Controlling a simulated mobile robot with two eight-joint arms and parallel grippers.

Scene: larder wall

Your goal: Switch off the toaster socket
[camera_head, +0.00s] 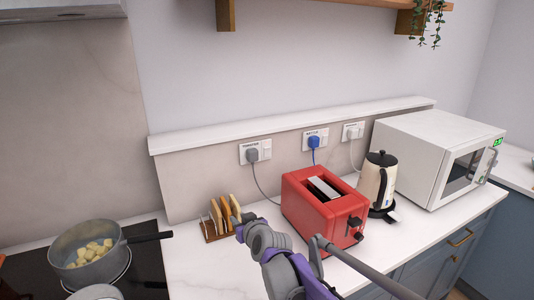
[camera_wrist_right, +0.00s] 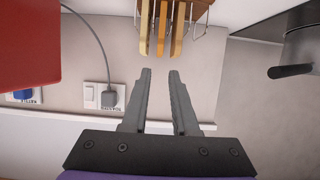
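The toaster socket (camera_head: 242,152) is the leftmost wall socket, with a grey plug (camera_head: 252,155) in it and a white switch (camera_head: 266,149) on its right. In the right wrist view it is upside down, with the switch (camera_wrist_right: 90,95) left of the plug (camera_wrist_right: 108,98); the switch position is too small to tell. A grey cord runs from the plug towards the red toaster (camera_head: 322,210). My right gripper (camera_head: 238,226) is in front of the toast rack, apart from the socket. Its fingers (camera_wrist_right: 160,73) are open with nothing between them. My left gripper is not in view.
A toast rack (camera_head: 213,233) stands left of the toaster. A socket with a blue plug (camera_head: 313,142) and another with a pale plug (camera_head: 351,131) are further right. A kettle (camera_head: 376,184), a microwave (camera_head: 420,150) and a pan (camera_head: 90,262) on the hob stand around. A ledge (camera_head: 300,124) overhangs the sockets.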

